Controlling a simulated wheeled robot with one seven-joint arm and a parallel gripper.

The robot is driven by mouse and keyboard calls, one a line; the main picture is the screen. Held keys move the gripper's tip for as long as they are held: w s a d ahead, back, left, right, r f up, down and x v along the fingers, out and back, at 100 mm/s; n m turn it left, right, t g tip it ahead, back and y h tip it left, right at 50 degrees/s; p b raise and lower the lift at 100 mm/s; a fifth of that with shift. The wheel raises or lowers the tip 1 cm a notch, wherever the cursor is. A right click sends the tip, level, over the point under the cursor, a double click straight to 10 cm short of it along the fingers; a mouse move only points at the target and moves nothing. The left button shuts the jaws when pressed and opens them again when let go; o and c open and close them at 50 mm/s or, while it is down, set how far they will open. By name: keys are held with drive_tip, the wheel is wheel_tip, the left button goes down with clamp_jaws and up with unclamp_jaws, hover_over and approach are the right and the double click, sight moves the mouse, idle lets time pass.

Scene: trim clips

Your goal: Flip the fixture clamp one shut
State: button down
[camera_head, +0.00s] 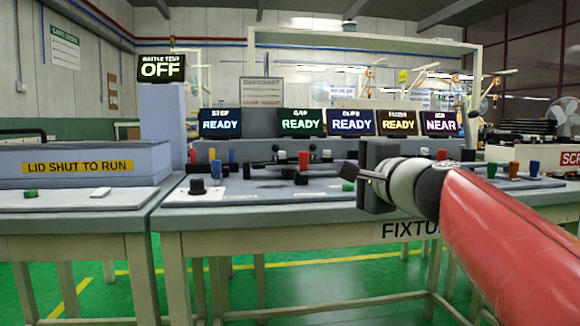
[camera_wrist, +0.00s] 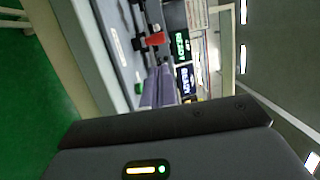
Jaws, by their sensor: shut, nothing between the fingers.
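A clamp with a red handle (camera_head: 303,159) and a dark base stands on the fixture bench (camera_head: 270,217) in the head view. I cannot read a number on it, so I cannot tell if it is clamp one. The red handle also shows near the top of the wrist view (camera_wrist: 154,39). My gripper (camera_head: 362,174) is to the right of the red handle, above the bench, with its fingers pointing left. In the wrist view its fingers (camera_wrist: 158,86) lie together, empty, and appear apart from the red handle.
A green piece (camera_head: 347,187) lies on the bench near my gripper. A black knob (camera_head: 197,186) stands at the bench's left. A grey lidded box (camera_head: 90,165) is farther left. Several lit screens (camera_head: 350,122) stand behind the bench. Coloured pegs (camera_head: 514,168) stand at the right.

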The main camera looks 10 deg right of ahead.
sight(308, 156)
drive_tip(key=shift+w, duration=0.15)
drive_tip(key=p+x, duration=0.2)
drive_tip(key=x, duration=1.1)
drive_tip(key=shift+w+a, duration=0.15)
drive_tip(key=shift+w, duration=0.2)
drive_tip(key=w, duration=0.4)
drive_tip(key=shift+w, duration=0.2)
drive_tip(key=shift+s, duration=0.1)
